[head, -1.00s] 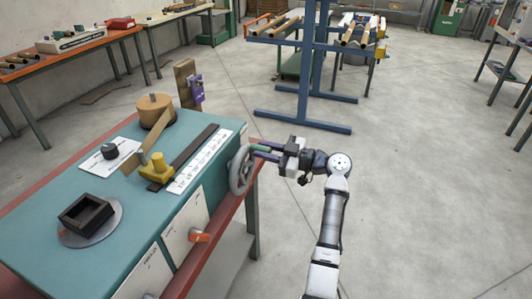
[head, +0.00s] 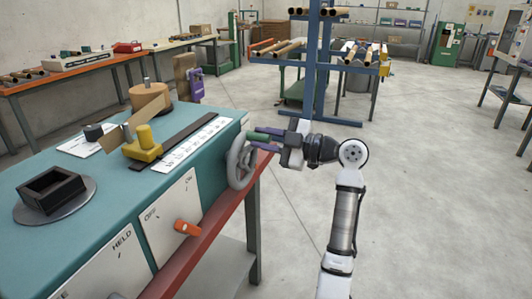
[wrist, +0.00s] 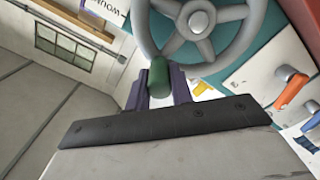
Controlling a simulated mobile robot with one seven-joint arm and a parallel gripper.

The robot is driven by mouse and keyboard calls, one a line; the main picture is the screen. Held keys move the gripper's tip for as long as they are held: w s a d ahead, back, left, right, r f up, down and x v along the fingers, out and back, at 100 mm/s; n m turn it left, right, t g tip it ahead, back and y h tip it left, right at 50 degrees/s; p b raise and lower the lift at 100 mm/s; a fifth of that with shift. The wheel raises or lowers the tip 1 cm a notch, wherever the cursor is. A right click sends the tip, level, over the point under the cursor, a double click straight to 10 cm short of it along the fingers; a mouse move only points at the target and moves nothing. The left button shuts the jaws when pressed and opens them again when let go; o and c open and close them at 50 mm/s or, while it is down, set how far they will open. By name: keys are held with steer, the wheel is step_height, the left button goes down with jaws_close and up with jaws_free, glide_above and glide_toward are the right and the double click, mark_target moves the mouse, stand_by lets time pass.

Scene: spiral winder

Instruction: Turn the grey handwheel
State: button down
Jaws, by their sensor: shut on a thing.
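The grey handwheel (head: 233,165) is mounted at the right end of the teal machine's front. Its spoked rim and hub fill the top of the wrist view (wrist: 198,22). A green handle (wrist: 158,77) sticks out from its rim and also shows in the head view (head: 258,136). My gripper (head: 262,141) reaches in from the right. Its purple fingers stand on either side of the green handle and are shut on it. The handle's far end, where it meets the rim, is partly hidden in the wrist view.
An orange lever (head: 187,228) sits on the machine's white front panel, left of and below the wheel. A red ledge (head: 205,240) runs along the front beneath it. A yellow block (head: 145,146) and a black slotted strip (head: 184,144) lie on top. Open floor lies to the right.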

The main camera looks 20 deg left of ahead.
steer(key=shift+s+f+n+b, duration=0.1)
steer(key=shift+s+n+b, duration=0.25)
steer(key=shift+b, duration=0.3)
steer(key=c, duration=1.2)
jaws_free()
steer(key=shift+c, duration=0.2)
steer(key=shift+d, duration=0.1)
steer(key=d+b, duration=0.1)
steer(key=d, duration=1.2)
steer(key=shift+s+d+b, duration=0.2)
steer(key=shift+d+b, duration=0.15)
